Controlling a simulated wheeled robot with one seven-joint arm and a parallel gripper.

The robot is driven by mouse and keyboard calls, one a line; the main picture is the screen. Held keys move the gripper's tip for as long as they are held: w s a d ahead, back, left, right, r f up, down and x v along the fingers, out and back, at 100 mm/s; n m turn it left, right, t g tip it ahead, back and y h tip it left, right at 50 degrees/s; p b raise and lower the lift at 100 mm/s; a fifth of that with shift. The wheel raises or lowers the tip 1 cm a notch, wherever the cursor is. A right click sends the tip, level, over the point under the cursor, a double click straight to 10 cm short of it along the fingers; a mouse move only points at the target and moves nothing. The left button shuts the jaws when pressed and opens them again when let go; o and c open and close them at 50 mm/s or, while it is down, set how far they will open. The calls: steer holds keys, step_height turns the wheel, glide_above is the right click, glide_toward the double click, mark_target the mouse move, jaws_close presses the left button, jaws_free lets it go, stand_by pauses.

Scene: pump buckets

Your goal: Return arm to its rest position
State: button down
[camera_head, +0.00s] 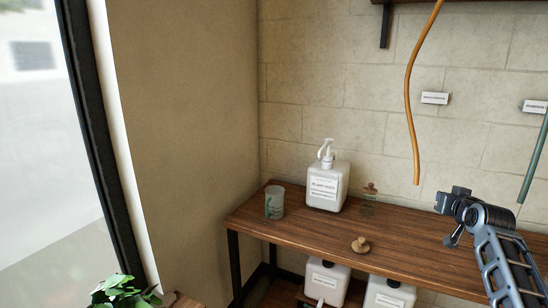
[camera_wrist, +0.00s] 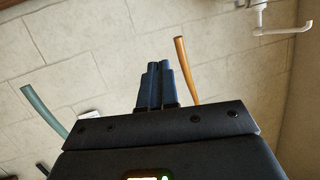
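My gripper (camera_head: 450,199) is at the right of the head view, raised in front of the wooden table (camera_head: 300,239) and the block wall. In the wrist view its two dark fingers (camera_wrist: 159,68) stand side by side, shut, with nothing visible between them. A white pump bottle labelled plant food (camera_head: 326,187) stands upright on the table, left of my gripper and apart from it. Its white pump spout shows at the top right of the wrist view (camera_wrist: 258,16).
A pale cup (camera_head: 274,203) stands at the table's left end. A round wooden piece (camera_head: 360,245) lies near the front edge. An orange hose (camera_head: 409,95) and a green hose (camera_head: 533,160) hang near my arm. White containers (camera_head: 327,281) sit below. A plant (camera_head: 122,291) is lower left.

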steer(key=s+a+f+y, duration=0.1)
steer(key=s+a+f, duration=1.2)
steer(key=f, duration=0.2)
steer(key=s+a+f+n, duration=0.1)
steer(key=s+a+f, duration=0.2)
steer(key=s+a, duration=0.35)
steer(key=s+a+f, duration=0.3)
steer(key=s, duration=0.7)
steer(key=s+a+r+n+y, duration=0.15)
steer(key=s+a, duration=0.25)
steer(key=s, duration=0.6)
steer(key=s+a+r+y, duration=0.1)
steer(key=s+a+r, duration=0.15)
steer(key=s, duration=0.75)
steer(key=s+a+r+n+y, duration=0.1)
steer(key=s+a+r+n, duration=0.1)
steer(key=s+r, duration=0.9)
steer(key=shift+s+a+r+t+b, duration=0.3)
steer(key=shift+s+a+t+b, duration=0.1)
steer(key=shift+s, duration=0.6)
